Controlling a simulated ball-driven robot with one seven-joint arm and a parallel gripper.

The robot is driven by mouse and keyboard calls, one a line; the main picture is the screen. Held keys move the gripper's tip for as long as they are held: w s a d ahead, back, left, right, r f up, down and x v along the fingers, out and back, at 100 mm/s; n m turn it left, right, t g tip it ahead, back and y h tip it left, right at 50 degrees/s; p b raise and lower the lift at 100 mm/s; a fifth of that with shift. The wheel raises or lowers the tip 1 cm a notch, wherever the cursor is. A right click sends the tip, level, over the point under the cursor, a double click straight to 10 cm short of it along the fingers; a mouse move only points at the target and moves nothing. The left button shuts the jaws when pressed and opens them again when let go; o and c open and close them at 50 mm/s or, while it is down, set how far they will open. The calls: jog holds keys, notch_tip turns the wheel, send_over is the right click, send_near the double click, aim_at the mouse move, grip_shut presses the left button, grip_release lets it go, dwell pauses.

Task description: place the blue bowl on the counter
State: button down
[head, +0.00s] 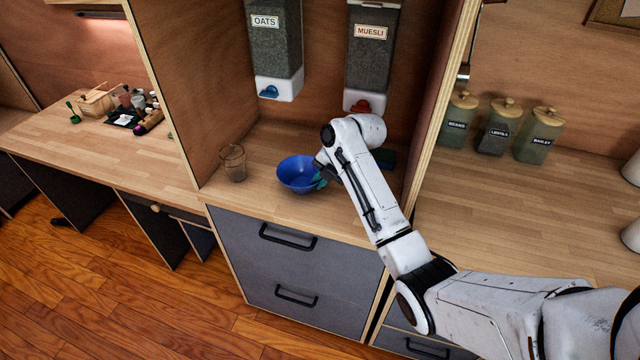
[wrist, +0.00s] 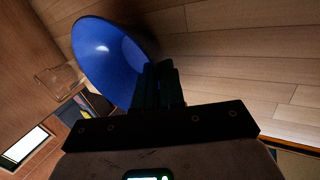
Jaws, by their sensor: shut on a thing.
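The blue bowl (head: 296,172) is on or just above the wooden counter (head: 262,205), below the oats and muesli dispensers. In the head view I cannot tell whether its base touches the wood. My gripper (head: 321,178) is at the bowl's right side, partly hidden by my own arm. In the wrist view the dark fingers of my gripper (wrist: 158,85) are shut on the rim of the blue bowl (wrist: 105,58), at its right edge. The bowl looks empty, and its inside faces up in the head view.
A clear glass (head: 233,163) stands left of the bowl. The oats dispenser (head: 274,45) and muesli dispenser (head: 371,50) hang above. Wooden side panels bound the alcove. Labelled jars (head: 497,127) stand on the right-hand counter. Bare counter lies between the glass and the bowl.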

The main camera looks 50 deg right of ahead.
jog(key=c, duration=1.2)
grip_release()
jog(key=shift+c, duration=0.2)
jog(key=b+v, duration=0.1)
jog(key=v, duration=1.1)
jog(key=a+f+m, duration=0.1)
jog(key=a+f, duration=0.1)
jog(key=a, duration=0.1)
jog(key=s+a+f+m, duration=0.1)
jog(key=a+f+m, duration=0.1)
jog(key=a+f, duration=0.1)
jog(key=s+a+f+m, duration=0.1)
jog(key=a+f+m, duration=0.1)
jog(key=a+f, duration=0.1)
jog(key=shift+a+g+y, duration=0.3)
jog(key=shift+a+g, duration=0.1)
jog(key=shift+a, duration=0.35)
jog(key=s+a+f+m+g+h, duration=0.1)
jog(key=s+a+f+m+g, duration=0.2)
jog(key=s+a+f+m, duration=0.9)
jog(key=s+a+m+h, duration=0.1)
jog(key=s+m, duration=0.4)
jog(key=s, duration=0.5)
jog(key=shift+s+a+r+g, duration=0.15)
jog(key=shift+s+r+g, duration=0.2)
jog(key=shift+r+g, duration=0.1)
